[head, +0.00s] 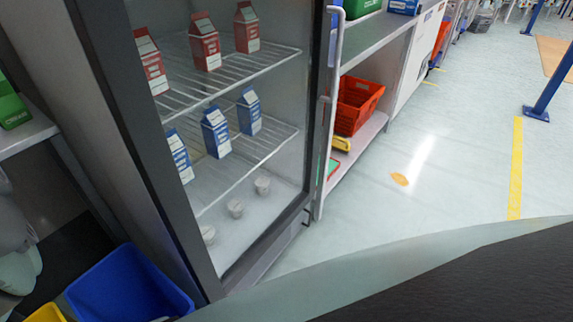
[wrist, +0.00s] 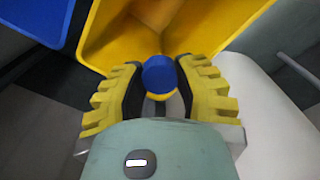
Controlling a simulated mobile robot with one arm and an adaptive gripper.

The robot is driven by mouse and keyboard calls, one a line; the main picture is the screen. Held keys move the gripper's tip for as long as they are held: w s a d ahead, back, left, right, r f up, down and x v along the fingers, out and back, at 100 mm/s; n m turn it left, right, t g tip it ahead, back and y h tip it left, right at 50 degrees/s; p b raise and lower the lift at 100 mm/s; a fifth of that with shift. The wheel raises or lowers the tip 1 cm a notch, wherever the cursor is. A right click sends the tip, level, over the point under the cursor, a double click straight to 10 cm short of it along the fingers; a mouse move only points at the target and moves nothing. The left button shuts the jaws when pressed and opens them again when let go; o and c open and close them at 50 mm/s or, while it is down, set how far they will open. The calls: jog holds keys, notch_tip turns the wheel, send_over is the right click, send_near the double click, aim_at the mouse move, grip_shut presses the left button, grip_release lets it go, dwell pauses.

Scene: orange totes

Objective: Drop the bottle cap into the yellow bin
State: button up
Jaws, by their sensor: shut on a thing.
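A blue round bottle cap (wrist: 159,72) sits between the two yellow, ridged fingers of my gripper (wrist: 158,78) in the wrist view. The fingers are shut on it, one at each side. In the head view only a small corner of the yellow bin (head: 47,314) shows at the bottom left, and my gripper is out of sight.
A blue bin (head: 130,283) stands right beside the yellow bin, also at the wrist view's top left (wrist: 35,18). A glass-door fridge (head: 225,130) with cartons is close on the right. A white surface (wrist: 275,130) lies right of my gripper.

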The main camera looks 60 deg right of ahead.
notch_tip(320, 180, down, 5)
jog(key=b, duration=0.4)
jog(key=shift+f+b, duration=0.2)
jog(key=shift+b, duration=0.1)
jog(key=o, duration=0.7)
jog(key=shift+o, duration=0.2)
jog(key=shift+r, duration=0.1)
notch_tip(320, 180, up, 11)
jog(key=shift+w+d+r, duration=0.1)
jog(key=shift+d+r, duration=0.05)
jog(key=shift+r, duration=0.3)
